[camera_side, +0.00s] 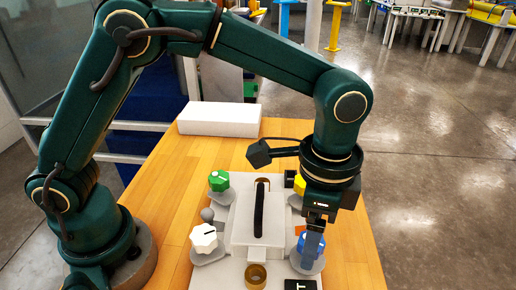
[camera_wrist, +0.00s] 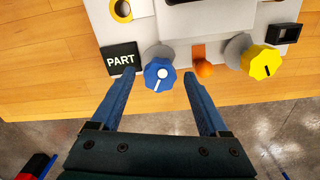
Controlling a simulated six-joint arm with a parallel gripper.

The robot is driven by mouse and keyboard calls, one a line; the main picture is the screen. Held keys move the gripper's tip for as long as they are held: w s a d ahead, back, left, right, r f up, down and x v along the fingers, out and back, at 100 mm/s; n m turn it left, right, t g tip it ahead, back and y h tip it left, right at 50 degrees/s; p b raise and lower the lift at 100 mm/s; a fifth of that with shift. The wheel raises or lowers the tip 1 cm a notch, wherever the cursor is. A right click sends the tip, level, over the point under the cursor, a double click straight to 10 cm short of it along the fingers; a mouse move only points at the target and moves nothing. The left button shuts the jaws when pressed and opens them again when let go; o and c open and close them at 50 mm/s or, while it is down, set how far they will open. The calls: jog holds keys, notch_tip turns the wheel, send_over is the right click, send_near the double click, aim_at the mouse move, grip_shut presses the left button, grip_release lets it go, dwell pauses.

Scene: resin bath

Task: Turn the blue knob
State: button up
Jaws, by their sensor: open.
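The blue knob (camera_wrist: 160,75) is an eight-sided dial with a white pointer line, on a grey round base of the panel. I cannot tell whether a finger touches the knob.
Green (camera_side: 219,181) and white (camera_side: 203,238) knobs are on the panel's left. A white block (camera_side: 219,119) lies behind. The wooden table (camera_side: 350,270) is bare at right.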

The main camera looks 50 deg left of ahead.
jog(key=shift+r, duration=2.45)
jog(key=shift+w+a, duration=0.1)
jog(key=s+a+r+n+t, duration=0.2)
jog(key=a+r+n+t, duration=0.15)
jog(key=a+r, duration=0.6)
jog(key=s+a+f+n+t, duration=0.2)
jog(key=s+a+f+n, duration=0.4)
jog(key=s+a+n, duration=0.1)
jog(key=shift+s+a+f+n, duration=0.15)
jog(key=shift+s+a+n, duration=0.1)
jog(key=shift+s+n, duration=0.2)
